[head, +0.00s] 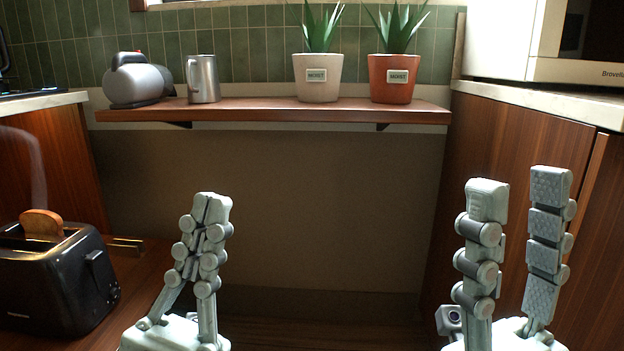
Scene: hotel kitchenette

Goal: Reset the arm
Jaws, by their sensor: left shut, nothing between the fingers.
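My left gripper (207,200) points upward at the lower left of the head view, its fingers shut together with nothing between them. My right gripper (519,190) points upward at the lower right, its two fingers wide apart and empty. Both grippers are below the shelf and touch nothing that I can see. The rest of both arms is out of view below the picture.
A black toaster (55,280) with bread (41,223) in it stands at the lower left. A wooden shelf (270,110) carries a kettle (137,80), a metal mug (203,80), a white-potted plant (318,80) and an orange-potted plant (394,80). A microwave (500,40) is upper right.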

